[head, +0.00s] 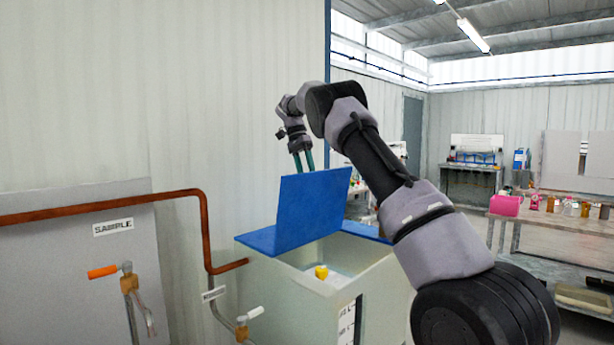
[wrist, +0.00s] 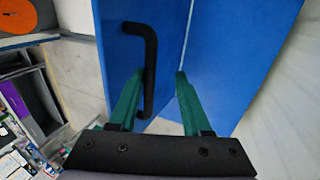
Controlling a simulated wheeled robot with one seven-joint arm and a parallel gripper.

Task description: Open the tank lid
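The pale tank (head: 283,297) stands in the middle of the head view. Its blue lid (head: 313,212) is raised steeply, and part of the tank's inside shows below it. A black bar handle (wrist: 151,70) is on the lid's face in the wrist view, where the lid (wrist: 118,60) also shows. My gripper (head: 303,162) is at the raised lid's upper edge, its fingertips partly hidden behind it. In the wrist view my gripper (wrist: 160,76) has its green fingers apart, with the handle near the left fingertip. I cannot tell whether they touch.
Flat blue top panels (head: 258,240) lie beside the opening. A yellow object (head: 321,272) shows inside the tank. A copper pipe (head: 100,203) and a tap with an orange handle (head: 103,271) are at the left. A bench (head: 550,222) with bottles stands at the right.

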